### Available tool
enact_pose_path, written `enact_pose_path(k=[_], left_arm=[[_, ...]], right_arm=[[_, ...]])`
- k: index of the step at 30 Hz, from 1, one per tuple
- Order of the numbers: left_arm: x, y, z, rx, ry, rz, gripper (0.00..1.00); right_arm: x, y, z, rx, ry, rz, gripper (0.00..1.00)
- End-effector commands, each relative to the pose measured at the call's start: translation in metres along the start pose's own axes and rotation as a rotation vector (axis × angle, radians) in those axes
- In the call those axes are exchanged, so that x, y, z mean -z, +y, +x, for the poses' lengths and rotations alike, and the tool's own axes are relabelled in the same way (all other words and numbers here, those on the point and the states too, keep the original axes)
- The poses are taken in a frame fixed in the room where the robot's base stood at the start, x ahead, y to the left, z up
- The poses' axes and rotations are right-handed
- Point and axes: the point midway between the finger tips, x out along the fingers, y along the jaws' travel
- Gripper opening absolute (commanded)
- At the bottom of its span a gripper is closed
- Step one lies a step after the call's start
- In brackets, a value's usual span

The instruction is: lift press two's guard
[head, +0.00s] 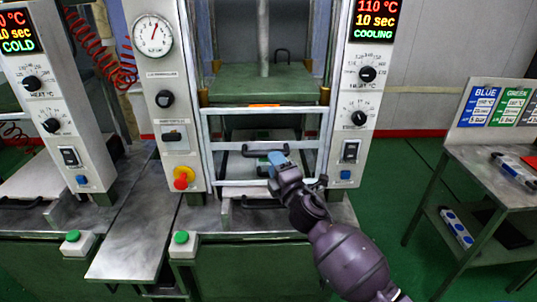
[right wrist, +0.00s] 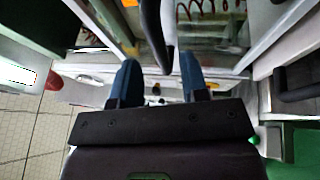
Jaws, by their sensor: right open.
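Press two's guard (head: 222,150) is a pale metal frame with a clear pane at the front of the middle press, and it is down. A black handle (head: 252,153) crosses it. My right gripper (head: 279,160) is at the right part of this handle, its blue fingertips close to the bar. In the right wrist view, my right gripper (right wrist: 160,75) is open, with its two blue fingers apart. A dark handle bar (right wrist: 153,30) runs down toward the gap between them. I cannot tell whether the fingers touch it. My left gripper is not in view.
Press two's right panel (head: 373,70) reads 110 °C, 10 sec, COOLING. Its left panel (head: 165,80) has a gauge and a red emergency button (head: 183,178). Another press (head: 50,90) stands at the left. A side table (head: 490,150) stands at the right, with open green floor before it.

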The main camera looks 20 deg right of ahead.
Motion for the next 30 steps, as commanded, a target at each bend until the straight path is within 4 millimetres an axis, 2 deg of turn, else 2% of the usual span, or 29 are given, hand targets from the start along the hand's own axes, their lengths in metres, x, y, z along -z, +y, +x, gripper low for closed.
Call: enact_pose_path(k=[3, 9, 21, 30], left_arm=[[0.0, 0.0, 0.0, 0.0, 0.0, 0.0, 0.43], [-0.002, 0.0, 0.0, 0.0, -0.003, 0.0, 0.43], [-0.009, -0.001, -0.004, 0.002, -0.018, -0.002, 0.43], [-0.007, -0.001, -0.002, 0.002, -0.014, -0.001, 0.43]], right_arm=[[0.0, 0.001, 0.02, -0.001, -0.001, 0.0, 0.41], [0.0, 0.0, 0.039, 0.001, 0.0, 0.001, 0.41], [0.0, -0.001, 0.045, 0.001, 0.0, 0.001, 0.41], [0.0, -0.001, 0.045, 0.001, 0.0, 0.001, 0.0]])
